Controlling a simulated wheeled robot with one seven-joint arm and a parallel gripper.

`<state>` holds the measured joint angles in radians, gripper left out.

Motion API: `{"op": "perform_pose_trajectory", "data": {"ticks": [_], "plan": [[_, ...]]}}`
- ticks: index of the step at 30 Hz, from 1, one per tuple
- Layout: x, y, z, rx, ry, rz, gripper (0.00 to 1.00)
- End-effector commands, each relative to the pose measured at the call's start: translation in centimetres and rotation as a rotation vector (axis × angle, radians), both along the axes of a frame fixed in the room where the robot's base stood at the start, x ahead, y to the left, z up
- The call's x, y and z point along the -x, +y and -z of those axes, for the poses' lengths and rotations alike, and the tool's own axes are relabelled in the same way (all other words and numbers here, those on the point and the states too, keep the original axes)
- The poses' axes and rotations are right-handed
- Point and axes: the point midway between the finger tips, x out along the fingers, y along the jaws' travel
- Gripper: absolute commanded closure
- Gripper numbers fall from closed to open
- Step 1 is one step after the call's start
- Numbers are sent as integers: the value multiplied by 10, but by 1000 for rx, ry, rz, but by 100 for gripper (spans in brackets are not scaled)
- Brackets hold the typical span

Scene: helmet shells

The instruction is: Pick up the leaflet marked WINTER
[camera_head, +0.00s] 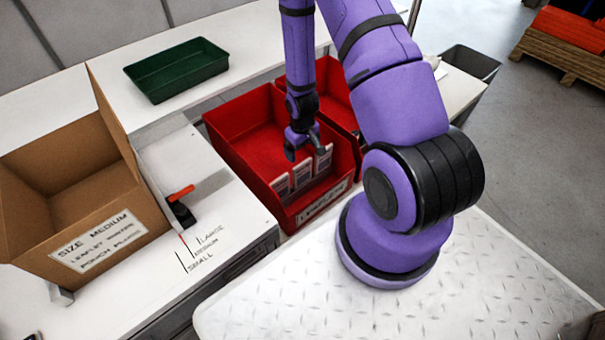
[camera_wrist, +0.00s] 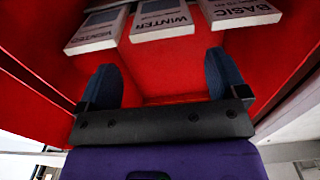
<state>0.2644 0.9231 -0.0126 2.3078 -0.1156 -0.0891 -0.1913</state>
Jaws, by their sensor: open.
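Three white leaflet packs stand in a row along the near inner wall of the red bin (camera_head: 242,150). In the wrist view the middle leaflet (camera_wrist: 162,20) reads WINTER and the right leaflet (camera_wrist: 240,10) reads BASIC. The left leaflet (camera_wrist: 97,32) has a label too blurred to read surely. In the head view the row (camera_head: 302,174) is too small to read. My gripper (camera_head: 308,150) is open and empty, low in the bin beside the row. In the wrist view its fingers (camera_wrist: 164,80) are apart, with the WINTER leaflet beyond the gap.
A second red bin (camera_head: 333,84) adjoins behind. A green tray (camera_head: 177,69) lies on the back bench. The bin walls surround my gripper closely.

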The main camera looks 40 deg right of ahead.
Motion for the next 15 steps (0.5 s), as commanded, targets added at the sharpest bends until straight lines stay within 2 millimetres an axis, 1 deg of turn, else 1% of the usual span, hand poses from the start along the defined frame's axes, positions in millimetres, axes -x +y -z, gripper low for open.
{"op": "perform_pose_trajectory", "data": {"ticks": [3,9,15], "plan": [[0,0,16,0,2,0,8],[0,0,40,0,1,0,8],[0,0,49,0,0,0,8]]}}
